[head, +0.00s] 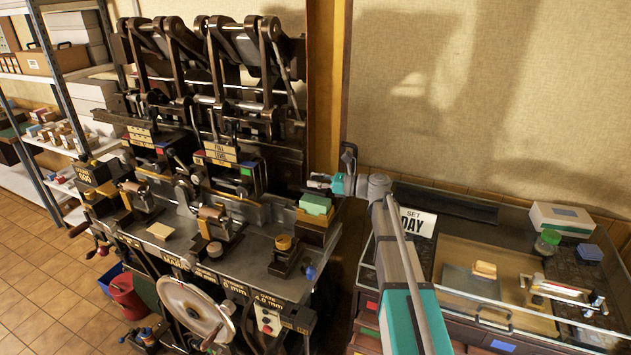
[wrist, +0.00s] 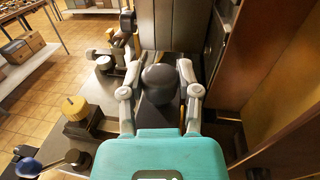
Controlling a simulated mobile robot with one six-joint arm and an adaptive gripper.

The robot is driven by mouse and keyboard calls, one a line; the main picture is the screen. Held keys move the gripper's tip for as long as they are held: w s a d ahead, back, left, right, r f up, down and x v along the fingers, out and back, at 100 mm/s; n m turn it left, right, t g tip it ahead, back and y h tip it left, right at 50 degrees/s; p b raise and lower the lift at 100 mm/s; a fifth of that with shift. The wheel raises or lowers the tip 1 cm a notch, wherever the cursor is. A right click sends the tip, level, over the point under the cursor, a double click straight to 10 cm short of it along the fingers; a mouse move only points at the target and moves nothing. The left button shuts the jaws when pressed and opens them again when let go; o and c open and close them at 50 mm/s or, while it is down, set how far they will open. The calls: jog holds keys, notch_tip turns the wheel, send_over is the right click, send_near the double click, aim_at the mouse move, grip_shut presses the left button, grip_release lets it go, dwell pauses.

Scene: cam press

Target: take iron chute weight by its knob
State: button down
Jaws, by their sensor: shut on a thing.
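The iron chute weight shows in the wrist view as a dark round knob (wrist: 160,78) on a dark body (wrist: 158,117). My gripper (wrist: 160,88) has one grey finger on each side of the knob and is shut on it. In the head view my gripper (head: 318,182) is small, at the right end of the machine, just above a wooden box with a green top (head: 315,205). The weight cannot be made out clearly there. In the wrist view my teal gripper body hides what lies below it.
The dark press machine (head: 215,180) with handwheel (head: 196,315) stands to the left. A yellow-capped post (wrist: 75,108) and a blue-knobbed lever (wrist: 28,167) are left of my gripper. A wooden panel (wrist: 280,90) is close on the right. A glass-topped case (head: 460,265) stands at right.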

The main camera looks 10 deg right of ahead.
jog(key=s+d+r+p, duration=0.1)
jog(key=s+r+p, duration=0.8)
jog(key=s, duration=0.5)
jog(key=shift+r, duration=0.5)
